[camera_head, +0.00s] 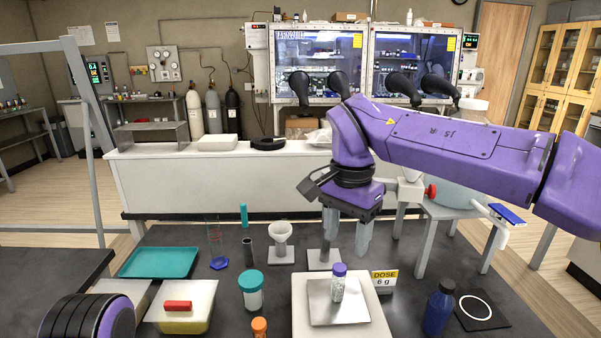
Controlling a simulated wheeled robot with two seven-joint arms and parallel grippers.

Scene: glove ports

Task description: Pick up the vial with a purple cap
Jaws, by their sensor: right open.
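The vial with a purple cap (338,284) stands upright on the metal plate of a white scale (300,325), at the lower middle of the view. It looks clear with pale contents. My right gripper (347,238) points down above and beyond the vial, its two grey fingers apart with nothing between them. The fingers do not touch the vial. My left gripper is out of view; only a purple and black part of my left arm shows at the lower left.
A teal-capped jar (252,292) and orange-capped vial (259,328) stand left. A funnel on a stand (280,240) and teal tray (158,263) are behind.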

